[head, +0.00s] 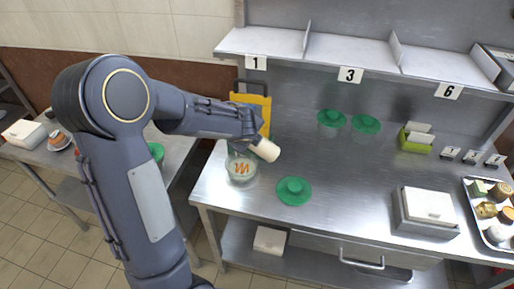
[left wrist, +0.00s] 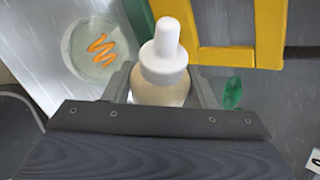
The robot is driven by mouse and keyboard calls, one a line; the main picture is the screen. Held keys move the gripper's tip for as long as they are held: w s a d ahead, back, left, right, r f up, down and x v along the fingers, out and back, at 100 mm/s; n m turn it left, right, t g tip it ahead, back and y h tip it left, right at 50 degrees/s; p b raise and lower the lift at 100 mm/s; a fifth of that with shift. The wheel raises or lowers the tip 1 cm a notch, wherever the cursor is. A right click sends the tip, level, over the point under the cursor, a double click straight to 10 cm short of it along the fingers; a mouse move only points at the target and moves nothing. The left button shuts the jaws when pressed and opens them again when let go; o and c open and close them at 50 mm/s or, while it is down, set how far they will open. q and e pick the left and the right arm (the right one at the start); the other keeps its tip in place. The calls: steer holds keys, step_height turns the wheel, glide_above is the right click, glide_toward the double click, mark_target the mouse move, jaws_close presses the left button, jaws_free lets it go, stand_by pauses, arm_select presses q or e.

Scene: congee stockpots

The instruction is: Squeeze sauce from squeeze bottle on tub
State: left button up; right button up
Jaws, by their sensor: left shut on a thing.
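My left gripper (head: 246,136) is shut on a white squeeze bottle (head: 265,149). The bottle is tilted, its nozzle end pointing down and to the right in the head view. In the left wrist view the bottle (left wrist: 162,68) sits between the fingers with its white cap and nozzle facing away from the wrist. A clear round tub (head: 241,178) stands near the counter's left front corner, just below and left of the bottle. An orange zigzag of sauce (head: 241,168) lies on the tub; it also shows in the left wrist view (left wrist: 101,49). The bottle is apart from the tub.
A green lid (head: 294,190) lies on the steel counter right of the tub. A yellow frame (head: 262,108) stands behind the gripper. Two green-lidded tubs (head: 331,118) stand at the back. A white-lidded box (head: 428,204) and a food tray (head: 490,235) are at right. The counter's middle is clear.

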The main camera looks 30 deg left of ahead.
arm_select(q)
steer(key=r+m+y+p, duration=0.1)
steer(key=r+y, duration=0.1)
steer(key=r, duration=0.2)
steer(key=a+r+m+y+p, duration=0.1)
steer(key=r+y+p, duration=0.1)
steer(key=r+y, duration=0.1)
steer(key=a+r+m+y+p, duration=0.1)
steer(key=r+y+p, duration=0.1)
steer(key=r, duration=0.3)
steer(key=shift+s+a+r+m+g+y, duration=0.2)
steer(key=shift+s+r+m+g+y, duration=0.1)
steer(key=shift+r+m+y, duration=0.15)
steer(key=shift+a+r+y, duration=0.2)
steer(key=shift+r+y, duration=0.25)
steer(key=shift+r, duration=0.05)
